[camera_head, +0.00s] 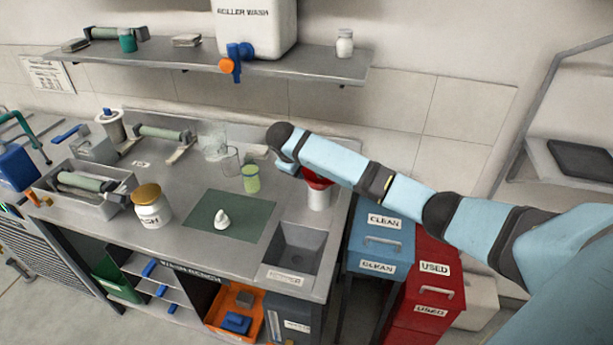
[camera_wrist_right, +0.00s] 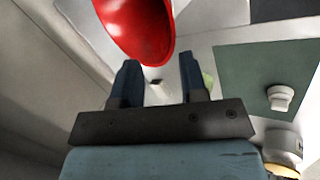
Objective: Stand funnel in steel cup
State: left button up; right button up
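The red funnel (camera_head: 316,180) shows at the right end of the bench, directly above the pale grey cup (camera_head: 319,198) and apparently in its mouth. My right forearm partly hides the funnel in the head view, and its spout is not visible. In the right wrist view the glossy red funnel (camera_wrist_right: 138,28) fills the top, just beyond my fingertips. My right gripper (camera_wrist_right: 160,68) has its two fingers apart with nothing between them. Whether a finger touches the funnel is unclear. My left gripper is in neither view.
A green mat (camera_head: 232,216) with a small white object (camera_head: 222,220) lies left of the cup. A sink (camera_head: 295,248) is in front. Clear glassware (camera_head: 230,160) and a green-filled beaker (camera_head: 251,178) stand to the left. A shelf (camera_head: 200,62) hangs above.

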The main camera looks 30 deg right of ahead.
jog(key=v, duration=0.6)
